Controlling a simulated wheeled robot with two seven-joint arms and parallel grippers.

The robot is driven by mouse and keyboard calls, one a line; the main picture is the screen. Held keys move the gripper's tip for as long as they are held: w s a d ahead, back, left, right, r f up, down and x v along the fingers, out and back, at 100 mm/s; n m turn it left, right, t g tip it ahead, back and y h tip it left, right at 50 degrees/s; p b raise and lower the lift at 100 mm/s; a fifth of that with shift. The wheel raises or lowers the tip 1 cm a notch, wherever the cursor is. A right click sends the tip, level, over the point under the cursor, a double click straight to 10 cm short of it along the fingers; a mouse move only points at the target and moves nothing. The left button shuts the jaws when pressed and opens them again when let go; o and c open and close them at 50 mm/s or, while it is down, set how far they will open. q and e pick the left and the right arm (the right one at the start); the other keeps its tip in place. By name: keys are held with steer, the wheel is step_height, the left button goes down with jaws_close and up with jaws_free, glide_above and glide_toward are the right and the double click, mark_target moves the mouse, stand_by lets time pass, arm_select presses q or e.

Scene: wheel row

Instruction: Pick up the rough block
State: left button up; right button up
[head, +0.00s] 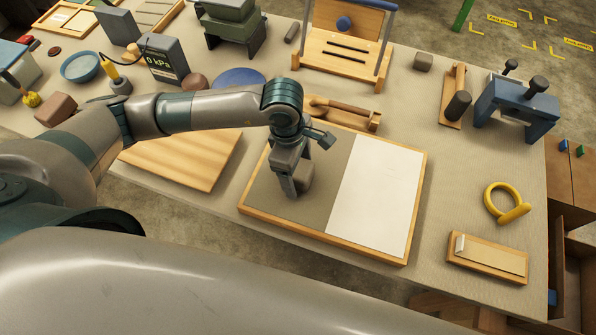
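A brownish-grey block (305,176), which looks like the rough block, sits on the grey half of a wood-framed board (334,250) in the middle of the table. My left gripper (289,190) points down right at this block, with its fingers low over the grey surface. The fingers cover the block's left part. I cannot tell whether they are closed on it or only beside it. My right gripper is not in view.
The board's right half is a clear white panel (375,195). A wooden plank (185,160) lies to the left. A tool with a wooden handle (345,110) lies just behind the board. A yellow ring (497,198) and a small wooden tray (487,272) are at right.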

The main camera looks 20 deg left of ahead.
mark_target(304, 170)
arm_select(q)
steer(key=c, duration=1.5)
steer(key=shift+o, duration=0.2)
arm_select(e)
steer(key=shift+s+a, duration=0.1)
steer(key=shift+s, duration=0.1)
arm_select(q)
steer(key=shift+r, duration=0.15)
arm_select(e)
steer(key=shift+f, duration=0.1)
